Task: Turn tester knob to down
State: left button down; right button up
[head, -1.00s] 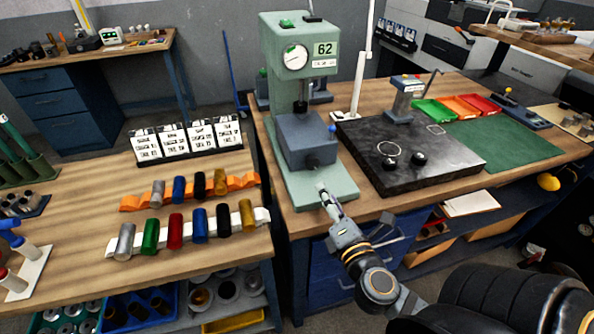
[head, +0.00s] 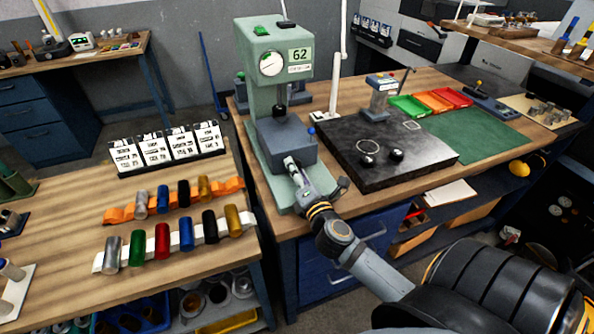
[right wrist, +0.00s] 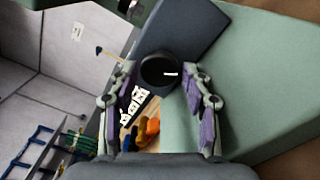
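The tester (head: 254,98) is a pale green machine with a white dial and a "62" panel, standing at the left end of the right bench. Its dark grey block (head: 284,133) carries a round black knob (right wrist: 157,71). In the right wrist view the knob's white mark points right in the picture. My right gripper (head: 290,163) is at the block's front and hides the knob in the head view. In the right wrist view its fingers (right wrist: 163,82) are open, one each side of the knob, with gaps. My left gripper is out of view.
A black plate (head: 385,150) with two dark round knobs lies right of the tester. A small blue-tipped lever (head: 311,131) stands at the block's right edge. Colored cylinders on racks (head: 122,214) fill part of the left table.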

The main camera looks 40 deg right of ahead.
jog(key=c, duration=0.8)
